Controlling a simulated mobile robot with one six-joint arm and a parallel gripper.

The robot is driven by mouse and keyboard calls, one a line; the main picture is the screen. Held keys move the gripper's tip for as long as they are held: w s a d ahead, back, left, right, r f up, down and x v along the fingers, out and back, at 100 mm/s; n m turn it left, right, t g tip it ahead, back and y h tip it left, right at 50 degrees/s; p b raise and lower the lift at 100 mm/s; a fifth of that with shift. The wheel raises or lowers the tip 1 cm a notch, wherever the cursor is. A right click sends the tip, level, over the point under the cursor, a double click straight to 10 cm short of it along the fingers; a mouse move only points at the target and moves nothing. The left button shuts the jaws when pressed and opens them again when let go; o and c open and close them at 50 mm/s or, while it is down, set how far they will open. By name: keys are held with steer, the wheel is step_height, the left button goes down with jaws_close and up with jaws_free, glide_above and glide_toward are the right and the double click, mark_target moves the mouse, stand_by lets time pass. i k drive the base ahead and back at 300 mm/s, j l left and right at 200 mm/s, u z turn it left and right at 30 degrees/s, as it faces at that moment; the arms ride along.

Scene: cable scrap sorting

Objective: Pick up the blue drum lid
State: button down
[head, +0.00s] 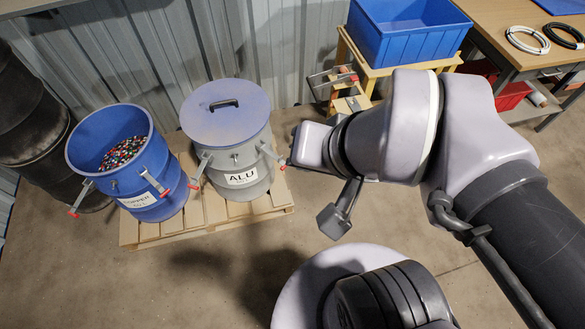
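A round blue-grey lid (226,111) with a black bar handle (223,103) lies flat on top of the grey drum (245,172), which is labelled ALU. The blue drum (122,183) to its left stands open, with multicoloured scrap (121,153) inside and a label that seems to read COPPER. My gripper (309,146) is to the right of the grey drum, apart from the lid. Its fingers cannot be made out, so whether it is open or shut does not show.
Both drums stand on a wooden pallet (210,212), with red-tipped latches sticking out. A dark drum (28,115) is at the left. A blue crate (408,32) sits on a wooden stand. A workbench (500,35) with cable coils is at the right. Floor in front is clear.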

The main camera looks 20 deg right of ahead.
mark_target(225, 112)
steer(key=z, duration=3.65)
steer(key=u, duration=4.05)
steer(key=i+j+z, duration=0.4)
steer(key=j, duration=0.2)
steer(key=i+j+z, duration=0.35)
steer(key=j, duration=0.35)
steer(key=i+j+z, duration=0.2)
steer(key=j, duration=0.2)
steer(key=i+j+z, duration=0.2)
steer(key=j, duration=0.2)
